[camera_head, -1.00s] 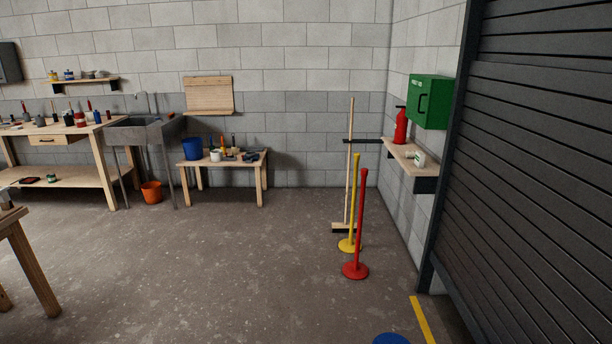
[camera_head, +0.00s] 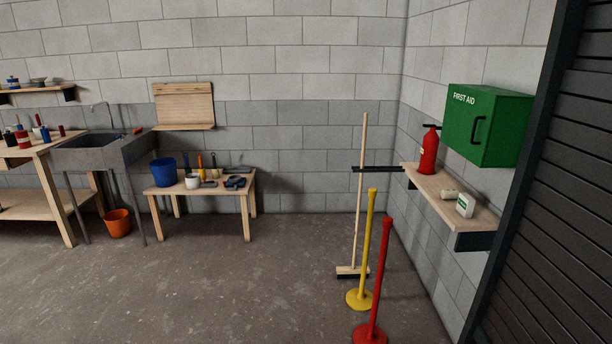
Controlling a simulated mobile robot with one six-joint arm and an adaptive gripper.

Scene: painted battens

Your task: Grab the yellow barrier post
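The yellow barrier post (camera_head: 367,247) stands upright on its round yellow base on the concrete floor, near the right wall. A red barrier post (camera_head: 378,285) stands in front of it and slightly to the right, with its base close to the yellow base. A wooden broom (camera_head: 360,195) leans upright just behind the yellow post. The yellow post's shaft shows over its whole length. My gripper is not in this view.
A wall shelf (camera_head: 452,196) with a fire extinguisher (camera_head: 429,152) juts out right of the posts, below a green first aid box (camera_head: 487,125). A low table (camera_head: 215,190) and an orange bucket (camera_head: 118,223) stand at the left. The floor (camera_head: 230,285) left of the posts is clear.

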